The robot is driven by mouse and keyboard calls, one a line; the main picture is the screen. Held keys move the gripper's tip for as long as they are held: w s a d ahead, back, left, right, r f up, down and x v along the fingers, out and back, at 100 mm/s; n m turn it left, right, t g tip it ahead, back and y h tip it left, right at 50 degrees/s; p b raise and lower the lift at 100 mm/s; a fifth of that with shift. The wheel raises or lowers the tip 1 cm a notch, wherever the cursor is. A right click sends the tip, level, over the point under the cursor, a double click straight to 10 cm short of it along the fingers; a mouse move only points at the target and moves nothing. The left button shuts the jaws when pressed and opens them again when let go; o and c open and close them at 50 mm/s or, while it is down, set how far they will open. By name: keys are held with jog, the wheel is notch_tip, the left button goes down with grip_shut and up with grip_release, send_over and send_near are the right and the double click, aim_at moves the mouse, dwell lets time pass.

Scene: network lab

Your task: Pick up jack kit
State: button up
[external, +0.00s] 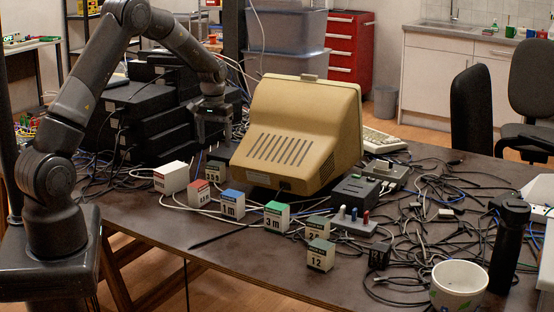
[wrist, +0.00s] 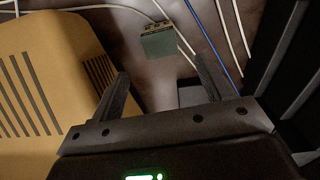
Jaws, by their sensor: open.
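I cannot read any label that names the jack kit. A small box with a grey-green top (external: 216,170) stands on the table left of the beige monitor, below my gripper. What looks like the same box (wrist: 159,43) shows in the wrist view, beyond and between the fingertips, apart from them. My gripper (external: 212,138) points down above the table, behind the row of small boxes. In the wrist view my gripper (wrist: 160,68) is open, with nothing between its fingers.
The beige monitor (external: 293,135) stands close on the right; it fills the left of the wrist view (wrist: 40,90). Stacked black devices (external: 160,115) are at left. White (external: 170,178), red, blue (external: 232,204) and green (external: 276,216) boxes stand in front. Loose cables cover the table.

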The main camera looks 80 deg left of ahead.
aim_at(215, 163)
notch_tip(215, 163, down, 9)
jog(key=shift+s+d+f, duration=0.1)
jog(key=shift+s+d, duration=0.05)
dwell(0.4)
jog(key=shift+c, duration=0.3)
jog(key=c, duration=1.1)
